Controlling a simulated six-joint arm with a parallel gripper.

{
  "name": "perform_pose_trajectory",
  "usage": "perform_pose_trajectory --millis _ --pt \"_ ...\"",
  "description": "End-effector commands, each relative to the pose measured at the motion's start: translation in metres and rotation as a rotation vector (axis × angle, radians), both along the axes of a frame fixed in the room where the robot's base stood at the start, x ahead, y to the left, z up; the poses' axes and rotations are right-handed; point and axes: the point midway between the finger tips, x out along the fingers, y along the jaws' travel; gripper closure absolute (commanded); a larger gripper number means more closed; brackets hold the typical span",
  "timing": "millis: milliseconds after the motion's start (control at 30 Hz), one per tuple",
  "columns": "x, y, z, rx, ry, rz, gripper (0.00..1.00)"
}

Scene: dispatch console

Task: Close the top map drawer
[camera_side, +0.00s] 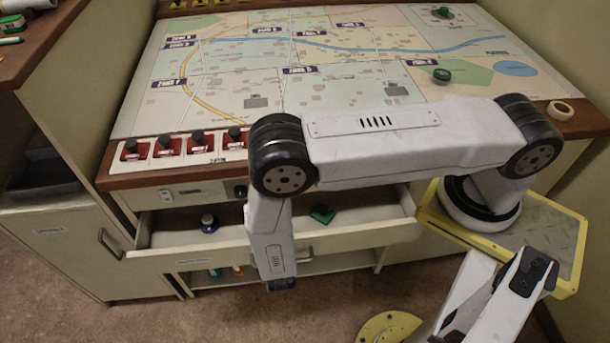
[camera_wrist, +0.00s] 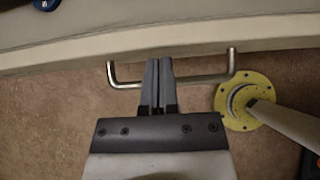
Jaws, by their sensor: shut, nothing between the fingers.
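The top map drawer (camera_side: 380,234) stands pulled out below the map console in the side view. A blue-and-dark knob-like object (camera_side: 209,224) and a green piece (camera_side: 322,215) lie in it. Its front edge crosses the top of the wrist view (camera_wrist: 200,42). The metal bar handle (camera_wrist: 125,85) is on that front. My gripper (camera_wrist: 159,62) is shut and empty, with its fingers overlapping the middle of the handle and the tips near the drawer front. I cannot tell whether they touch. In the side view my arm hangs in front of the drawer, and the fingertips are not visible.
Below the drawer is an open compartment (camera_side: 335,268) with small coloured items. A cabinet (camera_side: 62,235) with a handle stands at left. A round yellow base plate (camera_wrist: 225,107) with a post stands on the carpet at right. Red switches (camera_side: 167,146) line the console's front edge.

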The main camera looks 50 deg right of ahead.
Motion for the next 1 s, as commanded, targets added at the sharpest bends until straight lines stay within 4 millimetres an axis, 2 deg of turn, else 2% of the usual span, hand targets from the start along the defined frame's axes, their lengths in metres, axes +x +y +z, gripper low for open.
perform_pose_trajectory --millis 567,1000 --pt "0.005 -0.005 0.0 0.0 -0.001 -0.001 1.0" --pt "0.045 -0.045 0.0 0.0 -0.002 -0.006 1.0"
